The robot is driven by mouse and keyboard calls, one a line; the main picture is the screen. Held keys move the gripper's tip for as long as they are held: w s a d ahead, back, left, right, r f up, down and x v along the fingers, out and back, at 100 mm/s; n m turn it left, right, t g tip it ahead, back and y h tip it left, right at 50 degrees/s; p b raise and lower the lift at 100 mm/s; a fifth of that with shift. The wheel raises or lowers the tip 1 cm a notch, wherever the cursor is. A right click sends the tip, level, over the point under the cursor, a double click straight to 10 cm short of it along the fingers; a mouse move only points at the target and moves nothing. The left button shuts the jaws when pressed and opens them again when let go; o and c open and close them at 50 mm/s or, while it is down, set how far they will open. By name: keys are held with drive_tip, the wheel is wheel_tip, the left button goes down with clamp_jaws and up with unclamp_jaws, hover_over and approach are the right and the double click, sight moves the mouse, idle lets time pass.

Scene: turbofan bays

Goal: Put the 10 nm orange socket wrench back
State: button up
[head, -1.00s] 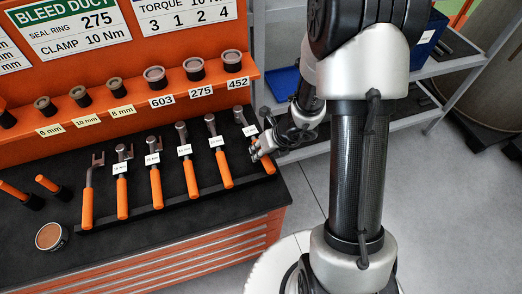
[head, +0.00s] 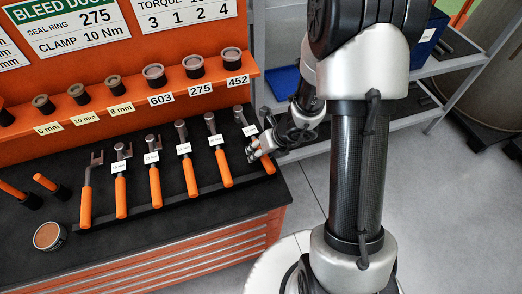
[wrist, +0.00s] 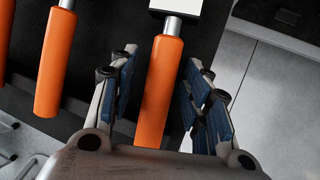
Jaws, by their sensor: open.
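The rightmost wrench (head: 268,163) is partly hidden by my gripper (head: 258,151) in the head view. In the wrist view its orange handle (wrist: 160,92) lies between the two blue-padded fingers of my gripper (wrist: 160,62). The fingers are open, with a gap on each side of the handle. The neighbouring wrench (head: 223,168) lies to the left, and its handle also shows in the wrist view (wrist: 54,65).
The orange shelf (head: 130,98) behind holds several sockets over size labels. A round tin (head: 50,236) stands at the front left of the black worktop. Grey shelving (head: 440,66) stands right of the bench. Grey floor is free at the right.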

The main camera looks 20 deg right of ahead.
drive_tip(key=v, duration=1.2)
idle(0.5)
drive_tip(key=s+a+r+n+b, duration=0.1)
drive_tip(key=s+a+r+n, duration=0.55)
drive_tip(key=n, duration=0.95)
drive_tip(key=s+r+n+h+b, duration=0.1)
drive_tip(key=s+r+n+h, duration=0.2)
drive_tip(key=n, duration=1.5)
drive_tip(key=s+d+r, duration=0.1)
drive_tip(key=s+r, duration=0.3)
drive_tip(key=s, duration=0.3)
drive_tip(key=shift+r+n+b, duration=0.2)
drive_tip(key=shift+n+b, duration=0.15)
drive_tip(key=shift+n, duration=0.05)
drive_tip(key=shift+s+d+n, duration=0.15)
drive_tip(key=shift+s+n, duration=0.05)
drive_tip(key=shift+n, duration=0.1)
